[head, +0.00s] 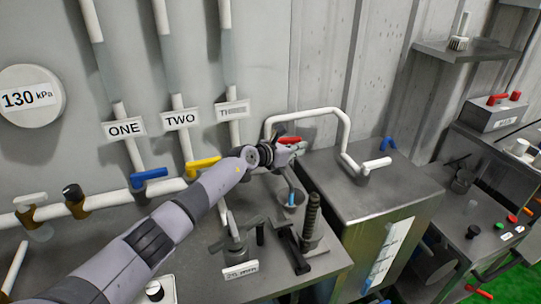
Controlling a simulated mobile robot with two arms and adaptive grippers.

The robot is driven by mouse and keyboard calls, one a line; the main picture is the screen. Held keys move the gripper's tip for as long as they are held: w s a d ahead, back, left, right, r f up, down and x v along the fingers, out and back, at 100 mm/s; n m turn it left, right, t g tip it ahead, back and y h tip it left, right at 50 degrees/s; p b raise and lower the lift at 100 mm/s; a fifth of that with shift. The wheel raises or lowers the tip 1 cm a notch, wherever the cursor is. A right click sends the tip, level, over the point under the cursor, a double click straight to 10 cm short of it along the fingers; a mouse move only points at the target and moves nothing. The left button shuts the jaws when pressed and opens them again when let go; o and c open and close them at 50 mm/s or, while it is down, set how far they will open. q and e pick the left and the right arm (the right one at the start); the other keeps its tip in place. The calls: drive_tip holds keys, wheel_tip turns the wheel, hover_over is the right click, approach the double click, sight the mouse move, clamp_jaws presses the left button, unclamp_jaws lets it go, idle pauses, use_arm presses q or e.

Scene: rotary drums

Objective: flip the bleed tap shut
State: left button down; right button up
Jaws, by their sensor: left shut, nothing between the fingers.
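My left arm reaches in from the bottom left. My left gripper (291,168) is shut and empty, above the back of the metal bench. Just behind it is a red lever (289,140) on the pipework; I cannot tell if they touch. A blue lever (149,174) sits below the ONE pipe and a yellow lever (203,163) below the TWO pipe. Farther left are a black-topped tap (73,194) and a white-handled tap (31,202) on brass bodies. No label shows which is the bleed tap. My right gripper is out of view.
A cup (291,211) with a blue stick and a threaded post (313,217) stand below the gripper. A white pipe (350,128) bends over to the metal cabinet (368,190) at right.

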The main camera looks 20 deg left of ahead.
use_arm(q)
drive_tip(key=shift+w, duration=0.15)
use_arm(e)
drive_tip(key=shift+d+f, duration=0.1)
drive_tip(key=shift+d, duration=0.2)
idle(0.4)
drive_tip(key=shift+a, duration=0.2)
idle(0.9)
use_arm(q)
drive_tip(key=shift+f, duration=0.1)
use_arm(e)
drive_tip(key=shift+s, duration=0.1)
